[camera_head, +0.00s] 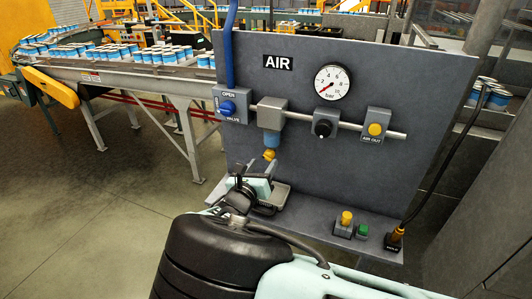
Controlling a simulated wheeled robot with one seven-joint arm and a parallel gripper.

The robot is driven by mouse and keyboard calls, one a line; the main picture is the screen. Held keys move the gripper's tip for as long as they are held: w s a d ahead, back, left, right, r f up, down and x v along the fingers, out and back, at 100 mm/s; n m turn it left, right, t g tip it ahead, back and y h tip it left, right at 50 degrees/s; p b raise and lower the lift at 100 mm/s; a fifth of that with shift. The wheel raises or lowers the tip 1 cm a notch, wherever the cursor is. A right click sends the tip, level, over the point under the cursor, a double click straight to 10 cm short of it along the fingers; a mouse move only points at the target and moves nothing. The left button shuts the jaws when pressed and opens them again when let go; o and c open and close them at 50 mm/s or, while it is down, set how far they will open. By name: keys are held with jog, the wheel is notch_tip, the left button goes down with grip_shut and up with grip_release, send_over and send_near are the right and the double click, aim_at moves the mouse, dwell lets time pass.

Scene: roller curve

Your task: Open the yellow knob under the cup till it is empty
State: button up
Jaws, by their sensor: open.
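The cup (269,140) is a small blue bowl under a grey filter block on the air pipe. The yellow knob (269,154) sits at the bottom of the cup. My gripper (265,172) is open, just below the yellow knob and slightly left of it. The fingertips are small and dark here; I cannot tell whether they touch the knob. What is inside the cup is too small to see.
A grey tray (283,196) lies below the knob, partly hidden by my gripper. The blue valve knob (228,108) is to the left. A pressure gauge (332,82), black regulator knob (323,128) and yellow air-out button (375,129) are to the right. A shelf (325,233) holds buttons.

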aim_at(268, 156)
jog(key=shift+p+x, duration=0.3)
jog(key=shift+x, duration=1.2)
jog(key=shift+c, duration=0.3)
jog(key=c, duration=0.9)
jog(key=m+b, duration=0.4)
jog(key=shift+m, duration=0.3)
jog(key=o, duration=1)
jog(key=shift+c, duration=0.2)
jog(key=shift+s, duration=0.1)
